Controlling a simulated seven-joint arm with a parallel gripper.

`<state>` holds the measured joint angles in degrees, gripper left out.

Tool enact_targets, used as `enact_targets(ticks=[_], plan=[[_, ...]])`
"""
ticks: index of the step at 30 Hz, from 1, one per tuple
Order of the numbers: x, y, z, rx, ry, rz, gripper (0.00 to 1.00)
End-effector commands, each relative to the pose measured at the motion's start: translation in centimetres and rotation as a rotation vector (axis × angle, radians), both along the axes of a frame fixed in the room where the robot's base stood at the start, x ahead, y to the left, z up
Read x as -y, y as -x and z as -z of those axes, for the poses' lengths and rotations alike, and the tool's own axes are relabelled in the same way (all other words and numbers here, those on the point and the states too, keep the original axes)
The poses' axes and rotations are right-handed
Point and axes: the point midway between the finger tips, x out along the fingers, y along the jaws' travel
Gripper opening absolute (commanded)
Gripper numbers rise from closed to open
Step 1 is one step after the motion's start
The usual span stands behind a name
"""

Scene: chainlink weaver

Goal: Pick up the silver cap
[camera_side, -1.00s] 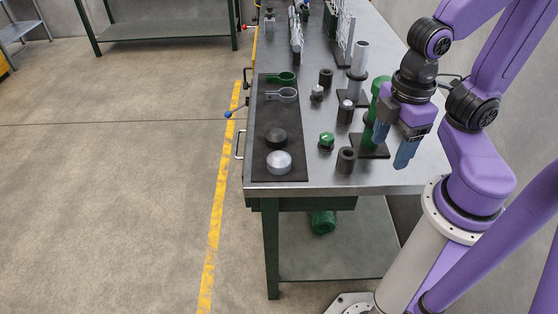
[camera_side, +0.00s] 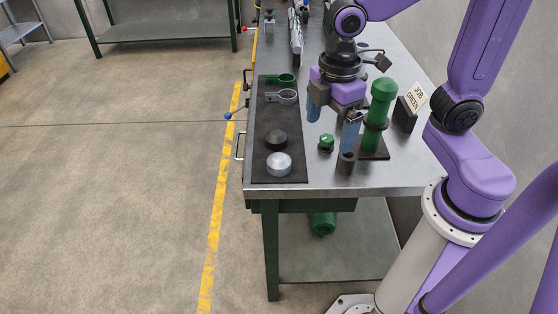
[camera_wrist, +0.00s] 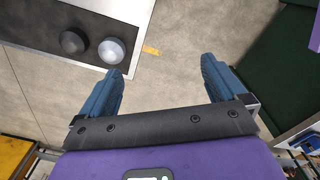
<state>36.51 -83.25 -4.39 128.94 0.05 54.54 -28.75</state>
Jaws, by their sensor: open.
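The silver cap (camera_side: 279,164) is a round grey disc lying on the dark mat (camera_side: 264,108) at the near end of the workbench. In the wrist view the silver cap (camera_wrist: 111,51) sits beside a black cap (camera_wrist: 74,42), just beyond my left finger and outside the jaws. My gripper (camera_side: 332,121) is open and empty, above the bench to the right of the mat. In the wrist view my gripper (camera_wrist: 165,80) has its two blue fingers spread, with floor seen between them.
The black cap (camera_side: 276,139) lies right behind the silver one. Green and grey ring clamps lie farther up the mat. A small green-topped piece (camera_side: 326,142), a dark cylinder (camera_side: 346,163) and a green post (camera_side: 378,115) stand to the right. A "JOB GREEN" sign (camera_side: 414,98) stands behind the post.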

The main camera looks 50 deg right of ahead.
Motion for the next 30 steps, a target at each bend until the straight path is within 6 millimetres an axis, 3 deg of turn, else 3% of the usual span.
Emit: enact_targets(ticks=[1,9,15,22,30], plan=[[-0.4,-1.6,0.0,-0.001,0.003,-0.021,0.98],[-1.2,-9.1,0.2,-0.007,0.011,-0.163,0.98],[-0.9,-12.6,0.4,-0.008,0.013,-0.233,0.98],[-0.7,-13.5,1.4,-0.011,0.014,-0.257,0.98],[-0.6,-13.4,6.3,-0.015,0.016,-0.256,0.98]])
